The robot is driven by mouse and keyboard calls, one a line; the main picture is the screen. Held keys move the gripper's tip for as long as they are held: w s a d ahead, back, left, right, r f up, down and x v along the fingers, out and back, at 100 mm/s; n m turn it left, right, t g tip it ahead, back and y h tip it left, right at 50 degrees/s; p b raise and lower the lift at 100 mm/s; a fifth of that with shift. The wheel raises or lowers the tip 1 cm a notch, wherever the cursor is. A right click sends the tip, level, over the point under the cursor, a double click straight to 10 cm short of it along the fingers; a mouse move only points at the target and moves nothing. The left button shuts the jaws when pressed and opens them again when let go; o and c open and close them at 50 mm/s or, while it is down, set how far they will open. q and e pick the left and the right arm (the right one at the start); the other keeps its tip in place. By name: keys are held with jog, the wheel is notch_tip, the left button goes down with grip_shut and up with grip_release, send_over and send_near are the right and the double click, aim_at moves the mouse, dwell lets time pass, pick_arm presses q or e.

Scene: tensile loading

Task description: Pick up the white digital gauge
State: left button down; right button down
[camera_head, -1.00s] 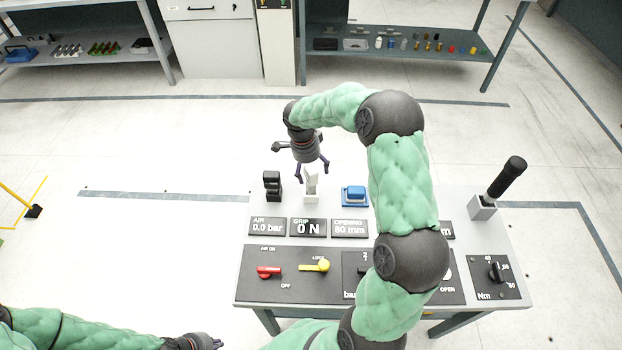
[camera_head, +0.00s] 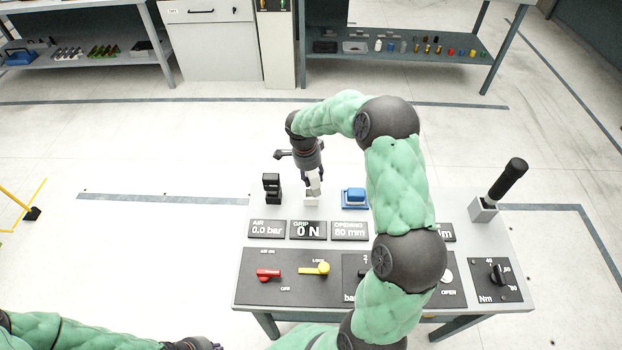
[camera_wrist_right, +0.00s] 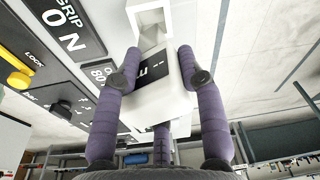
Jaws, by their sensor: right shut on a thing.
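The white digital gauge (camera_head: 312,183) is upright at the back of the grey table (camera_head: 350,205), over a small white block (camera_head: 311,201). My right gripper (camera_head: 313,176) comes down on it from above. In the right wrist view the gauge (camera_wrist_right: 160,98) with its dark display sits between the two purple fingers of the right gripper (camera_wrist_right: 164,78), which are shut on its sides. Whether it is clear of the white block (camera_wrist_right: 149,25) cannot be told. My left gripper (camera_head: 205,344) is at the bottom left edge, away from the table, partly cut off; its fingers are unclear.
A black device (camera_head: 271,187) stands just left of the gauge and a blue item (camera_head: 355,198) just right. Display plates and a panel with a red handle (camera_head: 268,274) and yellow handle (camera_head: 315,268) lie in front. A black-handled lever (camera_head: 507,180) rises at the right.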

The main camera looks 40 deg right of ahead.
jog(key=shift+r, duration=0.1)
jog(key=shift+r, duration=0.65)
jog(key=s+a+r+p, duration=0.3)
jog(key=s+a+r, duration=0.2)
jog(key=s+r, duration=0.65)
jog(key=w+d+f+m+b, duration=0.1)
jog(key=w+f+b, duration=0.2)
jog(key=w, duration=0.1)
jog(key=w+d+f+m+y+b, duration=0.1)
jog(key=w+d+f+m+b, duration=0.1)
jog(key=w+f+b, duration=0.1)
jog(key=w+d+f+m+b, duration=0.1)
jog(key=w+d+f+b, duration=0.1)
jog(key=w, duration=0.3)
jog(key=shift+f+t+b, duration=0.4)
jog(key=shift+b, duration=0.2)
notch_tip(320, 180, down, 6)
jog(key=b, duration=0.4)
jog(key=shift+f+b, duration=0.3)
jog(key=shift+b, duration=0.1)
jog(key=shift+f+b, duration=0.3)
jog(key=shift+f, duration=0.25)
jog(key=c, duration=0.7)
grip_release()
